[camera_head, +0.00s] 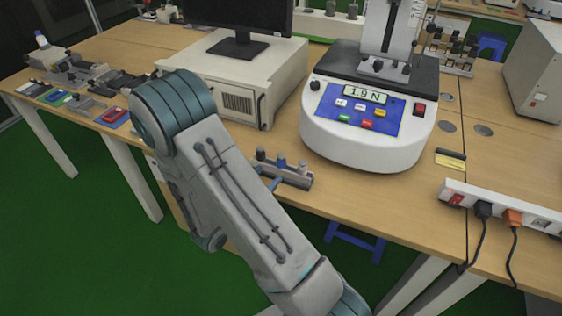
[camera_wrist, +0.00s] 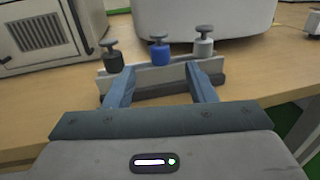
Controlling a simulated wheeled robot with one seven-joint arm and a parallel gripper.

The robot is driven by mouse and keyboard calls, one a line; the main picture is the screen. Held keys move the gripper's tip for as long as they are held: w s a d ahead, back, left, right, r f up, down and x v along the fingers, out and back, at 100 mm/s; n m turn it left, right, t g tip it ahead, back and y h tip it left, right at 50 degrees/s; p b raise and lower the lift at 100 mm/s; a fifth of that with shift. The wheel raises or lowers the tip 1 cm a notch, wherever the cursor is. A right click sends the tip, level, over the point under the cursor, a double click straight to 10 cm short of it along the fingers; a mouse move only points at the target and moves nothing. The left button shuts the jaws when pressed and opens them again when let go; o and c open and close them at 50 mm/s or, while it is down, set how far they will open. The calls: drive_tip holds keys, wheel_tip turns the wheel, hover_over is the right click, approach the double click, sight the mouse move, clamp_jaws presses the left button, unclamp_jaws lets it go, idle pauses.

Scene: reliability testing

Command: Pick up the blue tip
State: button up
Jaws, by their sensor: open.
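The blue tip (camera_wrist: 160,51) stands upright in the middle of a small grey holder (camera_wrist: 148,90), with a black tip (camera_wrist: 112,57) at left and a grey tip (camera_wrist: 205,46) at right. In the head view the blue tip (camera_head: 281,162) shows on its holder (camera_head: 296,178) near the table's front edge. My gripper (camera_wrist: 159,70) is open and empty, its two blue fingers pointing at the holder. The blue tip lies between the finger lines, just beyond the fingertips in the wrist view. In the head view my arm hides most of the gripper.
A white force tester (camera_head: 365,135) stands behind the holder. A beige box (camera_head: 225,85) with a monitor (camera_head: 240,20) is behind left. A power strip (camera_head: 500,207) with plugged cables lies at right. Bare table (camera_head: 385,195) is free right of the holder.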

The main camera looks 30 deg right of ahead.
sight(278, 165)
drive_tip(key=p+x, duration=0.1)
drive_tip(key=x, duration=0.8)
drive_tip(key=shift+w+d, duration=0.1)
drive_tip(key=shift+d, duration=0.2)
drive_tip(key=c, duration=1.1)
